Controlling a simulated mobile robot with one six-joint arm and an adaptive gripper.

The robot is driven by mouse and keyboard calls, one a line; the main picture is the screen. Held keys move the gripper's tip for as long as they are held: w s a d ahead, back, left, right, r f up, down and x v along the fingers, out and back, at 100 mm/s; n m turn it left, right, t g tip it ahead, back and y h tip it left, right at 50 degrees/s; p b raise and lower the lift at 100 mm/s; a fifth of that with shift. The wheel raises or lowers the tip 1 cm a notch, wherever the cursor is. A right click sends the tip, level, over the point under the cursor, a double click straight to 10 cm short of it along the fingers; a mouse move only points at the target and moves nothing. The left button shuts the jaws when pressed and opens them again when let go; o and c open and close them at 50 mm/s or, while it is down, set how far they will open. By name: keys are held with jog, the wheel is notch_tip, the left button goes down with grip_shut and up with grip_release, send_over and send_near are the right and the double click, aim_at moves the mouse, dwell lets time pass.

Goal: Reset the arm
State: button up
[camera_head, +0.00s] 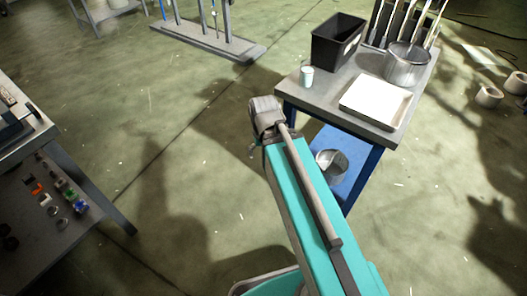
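My arm reaches from the bottom of the head view up toward the middle, as a teal link with a grey bar along it and a rounded grey joint at its far end. The far end is beside the left front of a grey-topped table (330,103), above the floor in the picture. Whether it touches the table cannot be told, but a gap seems to show. My gripper's fingers do not show, so whether it is open or holds anything is hidden.
The table bears a black bin (337,42), a white cup (307,77), a white tray (376,101) and a metal pot (406,64). A metal bucket (331,163) stands on its blue lower shelf (352,150). A bench (22,150) stands left. Floor (170,140) between is clear.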

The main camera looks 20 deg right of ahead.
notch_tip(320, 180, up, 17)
jog(key=p, duration=1.6)
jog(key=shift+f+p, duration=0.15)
jog(key=shift+p, duration=0.25)
